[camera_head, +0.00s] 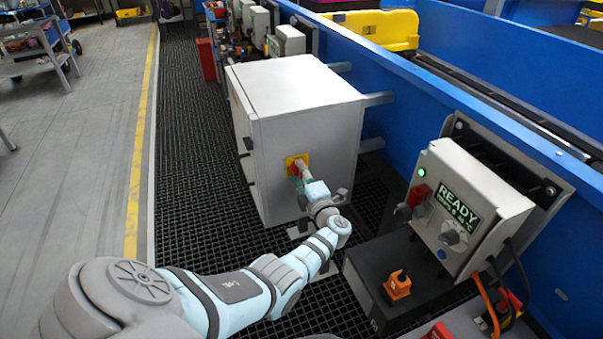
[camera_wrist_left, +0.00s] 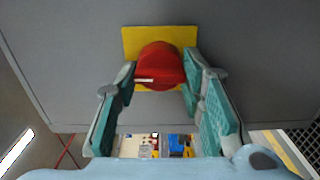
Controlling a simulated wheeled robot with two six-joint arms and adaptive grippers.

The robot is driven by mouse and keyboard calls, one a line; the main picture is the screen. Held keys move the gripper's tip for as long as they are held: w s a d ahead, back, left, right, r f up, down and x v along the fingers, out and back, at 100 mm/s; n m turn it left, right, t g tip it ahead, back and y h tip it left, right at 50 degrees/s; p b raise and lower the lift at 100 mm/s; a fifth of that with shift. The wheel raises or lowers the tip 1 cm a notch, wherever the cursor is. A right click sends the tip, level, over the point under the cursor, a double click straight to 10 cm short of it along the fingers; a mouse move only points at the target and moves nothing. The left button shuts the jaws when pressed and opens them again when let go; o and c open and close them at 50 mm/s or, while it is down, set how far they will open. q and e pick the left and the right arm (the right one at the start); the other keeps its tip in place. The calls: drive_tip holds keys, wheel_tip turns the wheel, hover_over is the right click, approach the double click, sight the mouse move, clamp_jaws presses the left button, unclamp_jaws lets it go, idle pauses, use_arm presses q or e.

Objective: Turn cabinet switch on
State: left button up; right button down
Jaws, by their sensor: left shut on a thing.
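The cabinet (camera_head: 305,95) is a light grey box standing on the dark grating. Its switch is a red knob (camera_wrist_left: 160,66) on a yellow plate (camera_wrist_left: 131,42), on the cabinet side facing me. In the head view the yellow plate (camera_head: 291,160) shows, with the red knob partly hidden by my gripper. My left gripper (camera_head: 298,170) reaches the switch. In the left wrist view its two teal fingers (camera_wrist_left: 160,82) are on either side of the knob, shut on it. The knob's exact turn is hard to tell. My right gripper is not in view.
A control box with a READY display (camera_head: 458,203) and a green light stands at the right. An orange part (camera_head: 397,284) sits on a black block below it. A blue conveyor wall (camera_head: 400,90) runs behind the cabinet.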

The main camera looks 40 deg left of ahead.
use_arm(q)
drive_tip(key=shift+f, duration=0.15)
drive_tip(key=o, duration=1.1)
drive_tip(key=shift+o, duration=0.2)
drive_tip(key=v, duration=1.2)
drive_tip(key=shift+s, duration=0.1)
